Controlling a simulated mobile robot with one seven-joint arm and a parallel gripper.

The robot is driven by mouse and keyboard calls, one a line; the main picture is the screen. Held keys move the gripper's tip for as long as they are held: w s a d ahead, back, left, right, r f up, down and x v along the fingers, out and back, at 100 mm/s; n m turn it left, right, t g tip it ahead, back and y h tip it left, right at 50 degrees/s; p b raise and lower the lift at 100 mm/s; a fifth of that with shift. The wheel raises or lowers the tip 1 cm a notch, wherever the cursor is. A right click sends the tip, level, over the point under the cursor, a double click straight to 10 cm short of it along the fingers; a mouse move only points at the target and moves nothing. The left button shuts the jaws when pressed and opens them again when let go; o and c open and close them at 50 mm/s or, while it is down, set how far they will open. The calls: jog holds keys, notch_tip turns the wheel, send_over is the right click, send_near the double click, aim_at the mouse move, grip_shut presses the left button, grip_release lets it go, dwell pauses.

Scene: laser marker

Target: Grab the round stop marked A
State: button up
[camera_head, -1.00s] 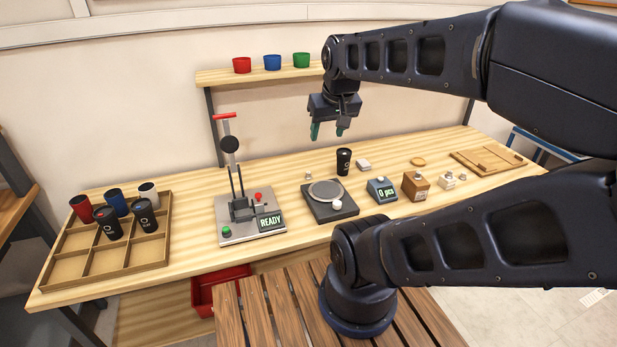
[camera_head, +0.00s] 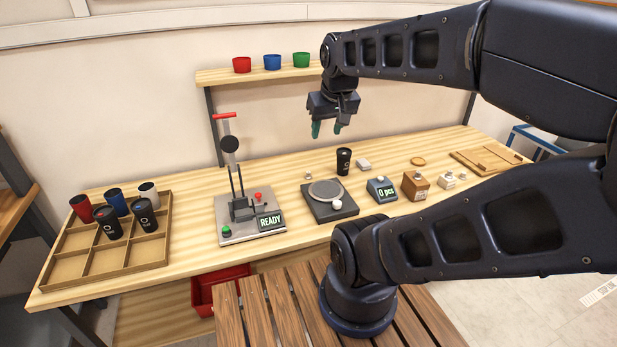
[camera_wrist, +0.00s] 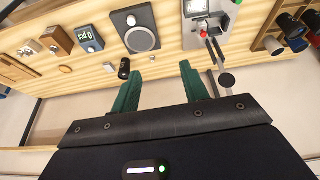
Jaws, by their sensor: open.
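No letter A is legible in either view, so I cannot tell which piece is the round stop marked A. A small grey round piece (camera_head: 308,175) lies on the bench left of the dark cup; it also shows in the wrist view (camera_wrist: 152,58). Another small round piece (camera_head: 462,176) sits by the white block at the right, and a flat wooden disc (camera_head: 418,161) lies behind the wooden block. My gripper (camera_head: 326,130) hangs above the back of the bench, empty, with its green fingers apart; they also show in the wrist view (camera_wrist: 158,88).
A lever press (camera_head: 238,205) with a READY display stands mid-bench. Right of it are a dark scale (camera_head: 345,209), a black cup (camera_head: 344,161), a counter box (camera_head: 381,189) and a wooden block (camera_head: 415,187). A cup tray (camera_head: 70,268) is at the left; a shelf (camera_head: 215,77) is behind.

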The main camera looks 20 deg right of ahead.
jog(key=w+d+f+n+g, duration=0.15)
jog(key=w+n, duration=0.35)
jog(key=w, duration=0.7)
jog(key=n+g+h, duration=0.1)
jog(key=n+g, duration=0.2)
jog(key=n, duration=1.2)
send_over(308, 172)
jog(key=f, duration=3.3)
jog(key=shift+w+a+f, duration=0.25)
jog(key=shift+a+f, duration=0.05)
jog(key=shift+f, duration=0.1)
jog(key=f, duration=0.4)
jog(key=shift+s+d+f, duration=0.1)
jog(key=shift+s+d, duration=0.1)
jog(key=shift+s, duration=0.15)
jog(key=shift+f, duration=0.45)
